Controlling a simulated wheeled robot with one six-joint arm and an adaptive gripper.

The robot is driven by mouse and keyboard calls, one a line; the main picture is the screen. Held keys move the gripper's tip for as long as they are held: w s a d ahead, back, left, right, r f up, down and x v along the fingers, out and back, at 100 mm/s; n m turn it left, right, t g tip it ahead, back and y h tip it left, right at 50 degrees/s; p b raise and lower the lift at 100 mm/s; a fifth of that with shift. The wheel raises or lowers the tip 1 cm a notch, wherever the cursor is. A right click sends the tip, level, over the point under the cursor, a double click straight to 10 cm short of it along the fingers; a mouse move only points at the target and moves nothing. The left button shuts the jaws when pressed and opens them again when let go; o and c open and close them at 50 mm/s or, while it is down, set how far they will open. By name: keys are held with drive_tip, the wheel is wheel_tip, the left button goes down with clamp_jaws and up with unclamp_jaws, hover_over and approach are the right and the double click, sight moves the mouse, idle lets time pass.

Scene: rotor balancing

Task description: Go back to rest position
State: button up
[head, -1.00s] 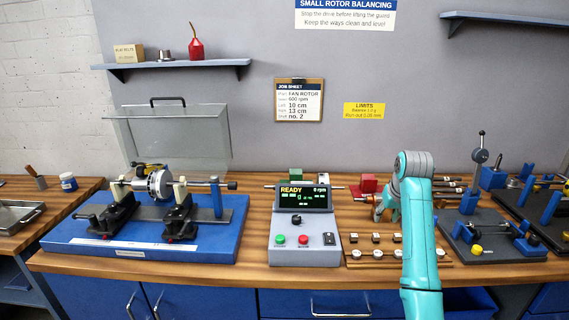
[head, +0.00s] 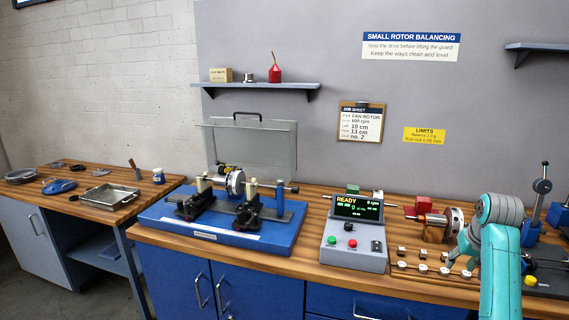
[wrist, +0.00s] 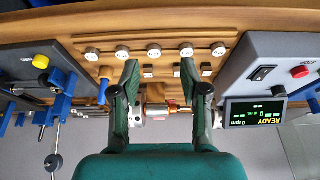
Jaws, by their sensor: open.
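My gripper (wrist: 158,85) shows in the wrist view with its two green fingers spread apart and nothing between the tips. Past the fingers a steel and copper rotor (wrist: 165,112) lies farther off on the bench, partly hidden by the fingers. In the head view my teal arm is at the lower right, and my gripper is mostly hidden behind it. The rotor also shows in the head view (head: 434,226), beside a red block (head: 423,205), left of my arm.
The control box (head: 355,233) reads READY. The blue balancing stand (head: 222,232) holds a rotor (head: 235,184) under a raised clear guard (head: 250,145). Blue fixtures (head: 562,215) stand at right.

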drive_tip(key=s+a+f+t, duration=0.1)
drive_tip(key=s+a+f, duration=0.15)
drive_tip(key=f, duration=0.45)
drive_tip(key=s+a+f+t, duration=0.15)
drive_tip(key=a+f, duration=0.25)
drive_tip(key=f, duration=0.4)
drive_tip(key=s+a+f, duration=0.3)
drive_tip(key=f, duration=0.4)
drive_tip(key=s+a+f+n+t, duration=0.1)
drive_tip(key=s+a+f, duration=0.4)
drive_tip(key=s, duration=0.3)
drive_tip(key=s+a+f+t, duration=0.1)
drive_tip(key=s+a+f, duration=0.4)
drive_tip(key=s, duration=0.2)
drive_tip(key=s+a+r+n+t, duration=0.1)
drive_tip(key=s+a+t, duration=0.15)
drive_tip(key=s, duration=0.85)
drive_tip(key=s+a+r+t, duration=0.15)
drive_tip(key=s+a, duration=0.25)
drive_tip(key=s, duration=0.6)
drive_tip(key=s+a+r+n+t+y, duration=0.1)
drive_tip(key=s+a+r+t, duration=0.1)
drive_tip(key=s+r, duration=1.3)
drive_tip(key=shift+s+a+r, duration=0.25)
drive_tip(key=shift+a+r, duration=0.25)
drive_tip(key=shift+a, duration=0.05)
